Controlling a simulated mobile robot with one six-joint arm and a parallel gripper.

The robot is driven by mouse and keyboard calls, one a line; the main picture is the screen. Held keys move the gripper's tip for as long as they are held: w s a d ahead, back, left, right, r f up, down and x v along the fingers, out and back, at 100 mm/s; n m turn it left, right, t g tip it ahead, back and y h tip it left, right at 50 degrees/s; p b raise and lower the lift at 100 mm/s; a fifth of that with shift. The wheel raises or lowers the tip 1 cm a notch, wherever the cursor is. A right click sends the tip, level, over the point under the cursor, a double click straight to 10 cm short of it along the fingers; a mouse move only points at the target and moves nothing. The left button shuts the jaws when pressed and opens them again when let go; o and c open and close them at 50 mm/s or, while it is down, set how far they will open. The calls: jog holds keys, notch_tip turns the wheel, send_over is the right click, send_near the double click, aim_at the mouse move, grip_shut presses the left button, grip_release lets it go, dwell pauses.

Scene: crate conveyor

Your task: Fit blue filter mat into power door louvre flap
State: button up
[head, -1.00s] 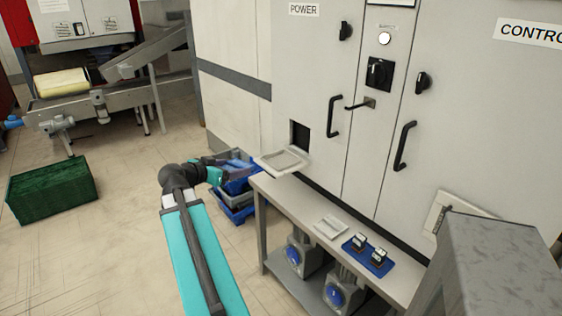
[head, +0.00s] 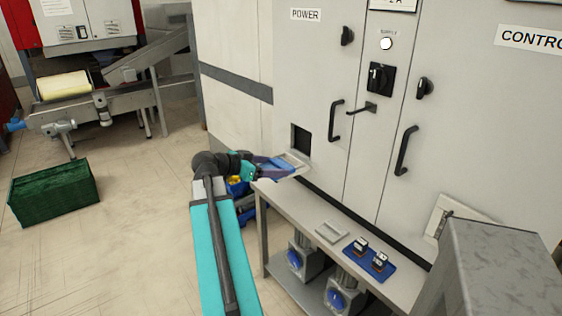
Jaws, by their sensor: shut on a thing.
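The POWER door (head: 308,68) is shut, with a dark square opening (head: 300,138) low on its left part. The pale louvre flap (head: 296,157) is folded down in front of this opening, above the left end of the bench. My gripper (head: 257,170) reaches in from the left and is shut on the blue filter mat (head: 277,165). The mat lies over much of the flap in this view. I cannot tell whether it touches the flap or is seated in it. My fingertips are small and partly hidden.
Blue crates (head: 246,212) stand on the floor behind my arm, with something yellow inside. The grey bench (head: 290,210) carries a small pale grille (head: 331,231) and a blue tray (head: 383,270) with two black devices. A green crate (head: 55,192) stands at the left. Floor between is clear.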

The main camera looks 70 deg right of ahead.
jog(key=w+d+p, duration=0.1)
jog(key=d, duration=0.4)
jog(key=w+d+f+p, duration=0.1)
jog(key=d, duration=0.4)
jog(key=w+d+p, duration=0.1)
jog(key=d, duration=0.4)
jog(key=shift+d+f, duration=0.1)
jog(key=shift+f, duration=0.1)
jog(key=shift+f, duration=0.1)
jog(key=shift+f+p, duration=0.8)
jog(key=shift+f, duration=0.9)
jog(key=shift+f+b, duration=0.65)
jog(key=shift+b, duration=0.35)
jog(key=o, duration=1)
jog(key=shift+o, duration=0.2)
